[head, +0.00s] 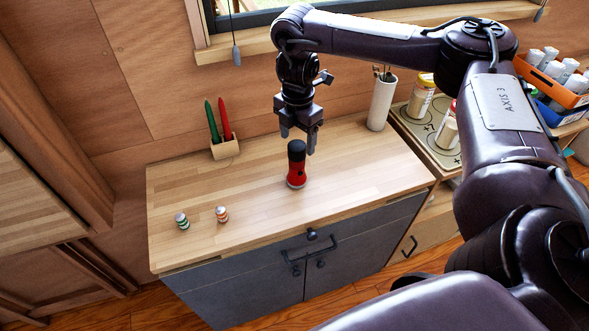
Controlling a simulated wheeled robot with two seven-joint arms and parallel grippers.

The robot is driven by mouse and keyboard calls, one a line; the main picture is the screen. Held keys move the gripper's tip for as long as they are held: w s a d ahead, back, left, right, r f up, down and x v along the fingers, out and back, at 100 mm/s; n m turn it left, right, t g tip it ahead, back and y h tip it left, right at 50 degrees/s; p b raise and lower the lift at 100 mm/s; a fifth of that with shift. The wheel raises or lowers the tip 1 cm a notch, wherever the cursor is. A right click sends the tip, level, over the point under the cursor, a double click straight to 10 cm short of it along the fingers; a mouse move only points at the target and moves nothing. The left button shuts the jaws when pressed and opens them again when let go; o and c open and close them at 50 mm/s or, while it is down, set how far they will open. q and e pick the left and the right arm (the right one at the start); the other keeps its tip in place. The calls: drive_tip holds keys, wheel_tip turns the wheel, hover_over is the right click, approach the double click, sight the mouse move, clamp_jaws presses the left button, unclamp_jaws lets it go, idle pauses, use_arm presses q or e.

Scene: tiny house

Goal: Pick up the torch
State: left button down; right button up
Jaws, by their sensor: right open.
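The torch (297,166) is red with a black top and stands upright on the wooden counter (370,158). My right gripper (299,143) hangs from above with its fingers pointing down, open and empty. In the picture its fingertips sit at and just above the torch's black top. I cannot tell whether they touch it or how far behind or above it they are. My left gripper is not in view.
A small wooden holder (225,149) with a green and a red item stands behind left. Two small striped shakers (222,214) are at the front left. A white cylinder (381,102) stands back right, beside a stove top (436,154) with jars.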

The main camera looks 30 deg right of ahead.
sight(298, 145)
wheel_tip(298, 145, down, 4)
drive_tip(key=shift+r+p, duration=0.2)
drive_tip(key=shift+p, duration=0.45)
drive_tip(key=shift+f, duration=1.2)
drive_tip(key=c, duration=0.9)
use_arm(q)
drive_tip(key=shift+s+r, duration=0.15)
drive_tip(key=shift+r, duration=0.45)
use_arm(e)
drive_tip(key=shift+w, duration=0.1)
drive_tip(key=c, duration=0.5)
drive_tip(key=shift+r, duration=0.15)
drive_tip(key=shift+c, duration=0.3)
